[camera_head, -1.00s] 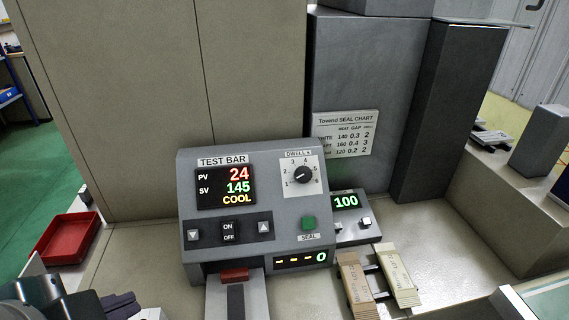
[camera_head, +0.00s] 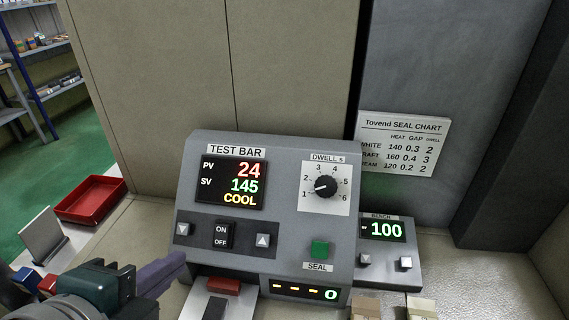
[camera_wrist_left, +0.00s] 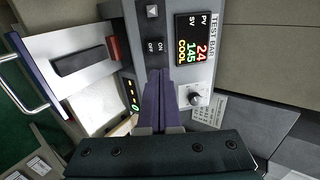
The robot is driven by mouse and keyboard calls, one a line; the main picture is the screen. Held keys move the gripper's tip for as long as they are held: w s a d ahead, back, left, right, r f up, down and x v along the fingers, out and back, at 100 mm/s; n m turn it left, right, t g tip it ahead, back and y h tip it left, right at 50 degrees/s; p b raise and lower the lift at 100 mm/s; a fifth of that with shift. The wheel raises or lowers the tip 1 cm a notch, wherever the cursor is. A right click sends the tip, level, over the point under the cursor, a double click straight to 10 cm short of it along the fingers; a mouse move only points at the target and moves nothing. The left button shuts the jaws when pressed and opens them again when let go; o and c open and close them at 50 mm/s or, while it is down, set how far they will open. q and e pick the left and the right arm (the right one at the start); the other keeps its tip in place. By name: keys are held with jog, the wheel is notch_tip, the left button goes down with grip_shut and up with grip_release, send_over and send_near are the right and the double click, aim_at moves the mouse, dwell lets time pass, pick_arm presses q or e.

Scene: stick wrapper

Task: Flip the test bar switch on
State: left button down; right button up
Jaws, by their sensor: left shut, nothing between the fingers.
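The grey test bar unit (camera_head: 285,220) stands on the bench, its display reading PV 24, SV 145 and COOL. Its black ON/OFF rocker switch (camera_head: 221,236) sits below the display between two arrow buttons. The switch also shows in the left wrist view (camera_wrist_left: 155,47). My left gripper (camera_head: 180,258) is shut and empty, in front of the unit's lower left and below the switch in the picture. In the left wrist view its purple fingers (camera_wrist_left: 159,72) lie together and point toward the switch, with a gap visible in the picture. My right gripper is not in view.
A green SEAL button (camera_head: 320,249), a dwell dial (camera_head: 325,186) and a red block (camera_head: 223,285) are near the switch. A bench display (camera_head: 385,231) reading 100 stands to the right. A red tray (camera_head: 91,200) lies at the left.

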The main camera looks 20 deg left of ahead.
aim_at(222, 229)
pick_arm(q)
jog(key=b+x, duration=0.1)
jog(key=x, duration=1.2)
jog(key=shift+w+f+b, duration=0.15)
jog(key=shift+w+b, duration=0.1)
jog(key=shift+b, duration=0.05)
